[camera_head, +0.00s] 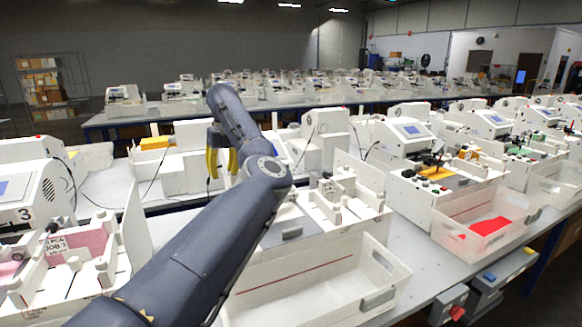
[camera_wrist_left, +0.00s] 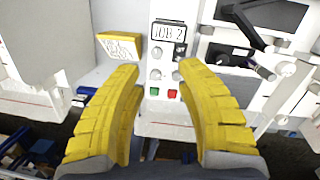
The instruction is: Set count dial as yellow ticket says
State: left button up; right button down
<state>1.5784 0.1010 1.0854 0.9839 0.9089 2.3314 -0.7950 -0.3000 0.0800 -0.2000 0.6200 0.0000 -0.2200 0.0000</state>
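My left gripper (camera_head: 221,163) has yellow fingers and points down over a white machine in the head view. In the left wrist view the left gripper (camera_wrist_left: 160,66) is open and empty, its fingertips apart on either side of a control panel (camera_wrist_left: 166,66). The panel has a "JOB 2" label (camera_wrist_left: 169,33), several small round knobs, a green button (camera_wrist_left: 154,91) and a red button (camera_wrist_left: 171,94). I cannot tell which knob is the count dial or read its setting. A yellow-edged ticket (camera_wrist_left: 121,46) with unreadable handwriting is left of the panel. My right gripper is not in view.
A screen on an arm (camera_wrist_left: 260,17) and a lever (camera_wrist_left: 262,68) stand right of the panel. Rows of similar machines fill the tables behind.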

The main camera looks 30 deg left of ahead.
pick_arm(q)
jog(key=w+d+m+t+y, duration=0.1)
jog(key=w+d+y, duration=0.6)
jog(key=w+d, duration=0.8)
jog(key=shift+w+d+f+m, duration=0.3)
jog(key=shift+w+d+f, duration=0.05)
jog(key=shift+d, duration=0.55)
jog(key=shift+a, duration=0.1)
